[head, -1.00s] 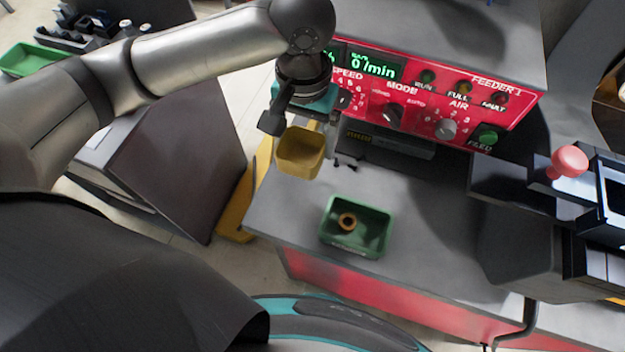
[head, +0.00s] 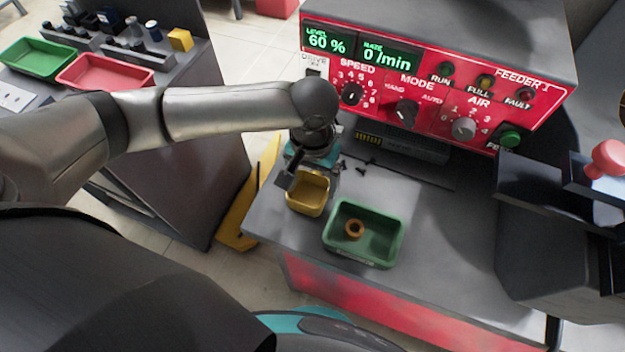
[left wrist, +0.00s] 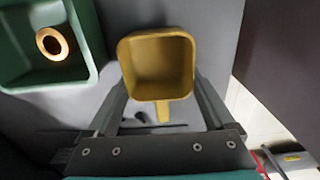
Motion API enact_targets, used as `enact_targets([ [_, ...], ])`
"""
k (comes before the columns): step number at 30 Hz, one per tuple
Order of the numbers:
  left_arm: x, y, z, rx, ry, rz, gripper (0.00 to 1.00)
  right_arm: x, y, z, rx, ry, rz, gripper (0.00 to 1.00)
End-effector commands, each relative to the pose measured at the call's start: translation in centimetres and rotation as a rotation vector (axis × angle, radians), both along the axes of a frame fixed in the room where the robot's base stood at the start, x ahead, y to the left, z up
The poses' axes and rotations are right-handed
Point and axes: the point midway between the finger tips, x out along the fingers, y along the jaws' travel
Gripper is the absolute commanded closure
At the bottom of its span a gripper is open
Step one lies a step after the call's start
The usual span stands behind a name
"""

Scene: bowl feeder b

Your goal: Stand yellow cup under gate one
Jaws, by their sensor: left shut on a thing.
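The yellow cup (head: 308,193) is a small square open container with a short tab. It is near the left edge of the grey bench top (head: 292,236), left of a green tray. My left gripper (head: 306,176) is shut on it from behind. In the left wrist view the cup (left wrist: 158,66) looks empty and sits between the fingertips of my left gripper (left wrist: 160,90). Whether its base touches the bench is hard to tell. No gate marked one can be made out. My right gripper is not in view.
The green tray (head: 391,258) holds an orange ring (head: 354,229), right beside the cup. Small dark screws (head: 368,163) lie behind. The red feeder panel (head: 440,85) rises at the back, reading 60 % and 0/min. A dark fixture with a pink knob (head: 610,157) stands right.

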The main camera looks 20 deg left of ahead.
Motion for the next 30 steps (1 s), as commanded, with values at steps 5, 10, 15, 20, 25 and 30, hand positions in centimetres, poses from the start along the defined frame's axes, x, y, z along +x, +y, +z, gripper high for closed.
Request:
enact_targets([
  [5,0.0,0.0,0.0,-0.001,0.000,0.000,0.80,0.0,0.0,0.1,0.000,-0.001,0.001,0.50],
  [10,0.0,0.0,-0.2,0.000,0.000,0.000,0.02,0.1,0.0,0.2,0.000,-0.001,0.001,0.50],
  [15,0.0,0.0,-0.2,0.000,0.000,0.000,0.00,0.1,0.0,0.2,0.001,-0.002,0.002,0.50],
  [20,0.0,0.0,0.1,-0.001,-0.002,0.000,0.00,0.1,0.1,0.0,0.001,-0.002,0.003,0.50],
  [25,0.1,-0.1,3.0,-0.003,-0.002,0.000,0.00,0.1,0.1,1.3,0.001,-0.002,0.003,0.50],
  [30,0.1,-0.1,6.9,-0.002,-0.003,0.000,0.00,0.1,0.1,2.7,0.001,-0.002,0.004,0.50],
])
